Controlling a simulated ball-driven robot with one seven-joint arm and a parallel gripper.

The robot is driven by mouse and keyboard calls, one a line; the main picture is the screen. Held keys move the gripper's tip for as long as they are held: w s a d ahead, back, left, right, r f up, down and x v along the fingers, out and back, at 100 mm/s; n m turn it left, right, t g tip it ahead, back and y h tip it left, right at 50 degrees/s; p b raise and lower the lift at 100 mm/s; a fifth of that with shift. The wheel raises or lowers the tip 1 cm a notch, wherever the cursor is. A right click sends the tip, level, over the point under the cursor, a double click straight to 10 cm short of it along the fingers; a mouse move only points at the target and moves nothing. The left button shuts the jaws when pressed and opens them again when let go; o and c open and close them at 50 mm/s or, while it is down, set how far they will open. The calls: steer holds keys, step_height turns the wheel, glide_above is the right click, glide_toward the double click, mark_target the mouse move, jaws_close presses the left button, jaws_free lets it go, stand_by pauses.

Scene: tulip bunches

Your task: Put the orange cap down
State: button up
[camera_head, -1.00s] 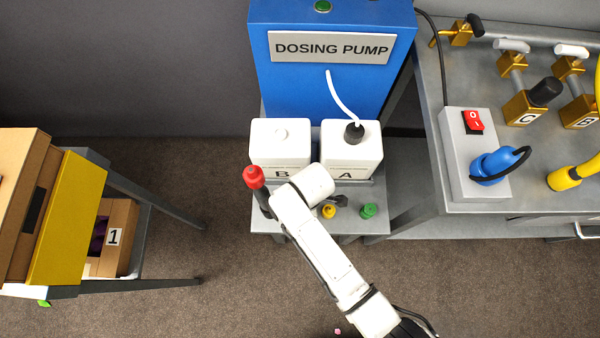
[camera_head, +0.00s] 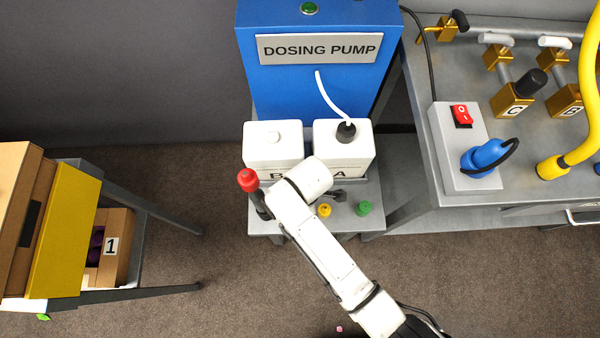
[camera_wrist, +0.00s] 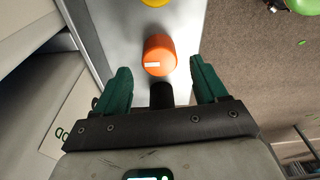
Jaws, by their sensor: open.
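The orange cap (camera_wrist: 159,55), with a white mark on it, rests on the grey surface in the wrist view. My gripper (camera_wrist: 160,84) is open, its two green fingers apart. The cap shows just beyond the fingertips, in line with the gap between them, and no finger is seen touching it. A black piece (camera_wrist: 161,96) shows in the gap below the cap. I cannot make out the orange cap in the head view, where my white arm covers part of the small grey stand (camera_head: 345,222).
A yellow cap (camera_head: 324,210) and a green cap (camera_head: 364,208) stand on the grey stand. A red-topped dark post (camera_head: 248,181) is at its left. White canisters B (camera_head: 273,143) and A (camera_head: 345,150) stand behind, before the blue dosing pump (camera_head: 310,85).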

step_height(320, 180, up, 9)
steer(key=d, duration=0.1)
steer(key=shift+f+p, duration=0.2)
steer(key=shift+p, duration=0.2)
stand_by(0.3)
